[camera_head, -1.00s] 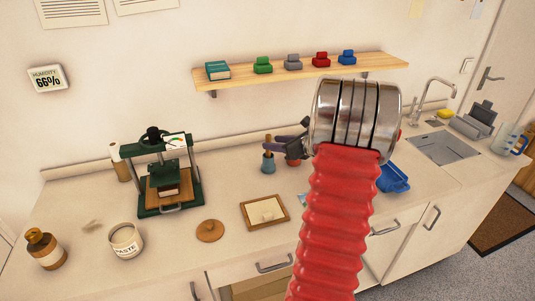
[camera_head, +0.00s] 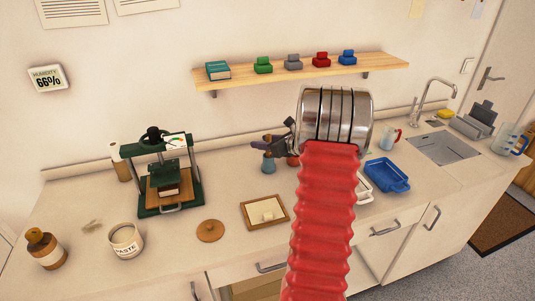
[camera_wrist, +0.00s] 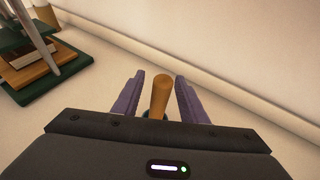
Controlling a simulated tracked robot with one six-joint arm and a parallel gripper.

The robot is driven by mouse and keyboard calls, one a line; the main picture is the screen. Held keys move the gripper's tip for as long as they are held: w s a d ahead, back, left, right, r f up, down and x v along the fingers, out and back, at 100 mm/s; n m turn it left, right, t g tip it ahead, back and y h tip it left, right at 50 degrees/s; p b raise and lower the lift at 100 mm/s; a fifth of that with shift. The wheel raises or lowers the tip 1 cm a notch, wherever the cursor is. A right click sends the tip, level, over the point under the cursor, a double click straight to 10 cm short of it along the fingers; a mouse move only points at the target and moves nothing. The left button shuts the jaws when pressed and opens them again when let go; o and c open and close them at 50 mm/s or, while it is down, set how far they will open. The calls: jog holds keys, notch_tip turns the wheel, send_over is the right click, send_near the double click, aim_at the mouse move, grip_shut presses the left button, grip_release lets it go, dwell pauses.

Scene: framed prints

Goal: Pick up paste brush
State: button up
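The paste brush's wooden handle (camera_wrist: 160,97) stands up between my gripper's two purple fingers (camera_wrist: 160,98) in the wrist view. A narrow gap shows on each side of the handle, so my gripper is open around it and not closed on it. In the head view my gripper (camera_head: 274,144) is just above the grey-blue pot (camera_head: 268,164) and covers most of the handle. The brush's lower end is hidden.
A green press (camera_head: 165,180) stands to the left, with a paste jar (camera_head: 125,242) in front. A round wooden lid (camera_head: 210,231) and a framed print (camera_head: 264,212) lie on the counter. A wall shelf (camera_head: 300,72) hangs above; a blue tray (camera_head: 388,175) lies to the right.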

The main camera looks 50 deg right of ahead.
jog(key=shift+w+f, duration=0.2)
jog(key=shift+w, duration=0.35)
grip_shut()
dwell(0.4)
